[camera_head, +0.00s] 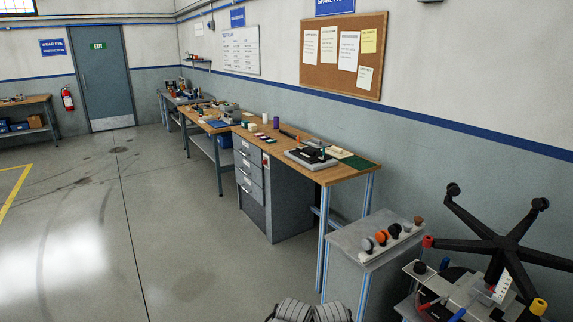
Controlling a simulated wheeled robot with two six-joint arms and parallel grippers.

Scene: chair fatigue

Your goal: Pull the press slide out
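A test rig (462,296) stands at the lower right and is cut off by the bottom edge. It has a flat metal plate, a white marked scale (502,286), and red and yellow parts. I cannot tell which of its parts is the press slide. A black five-armed chair base (497,243) shows just behind and above it, with a red cap at the left end of one arm.
A grey cabinet (372,241) left of the rig carries a row of casters (381,237). A wooden workbench (345,170) with grey drawers (249,173) runs along the wall. Grey ribbed shapes show at the bottom edge. The concrete floor (170,230) at left is clear.

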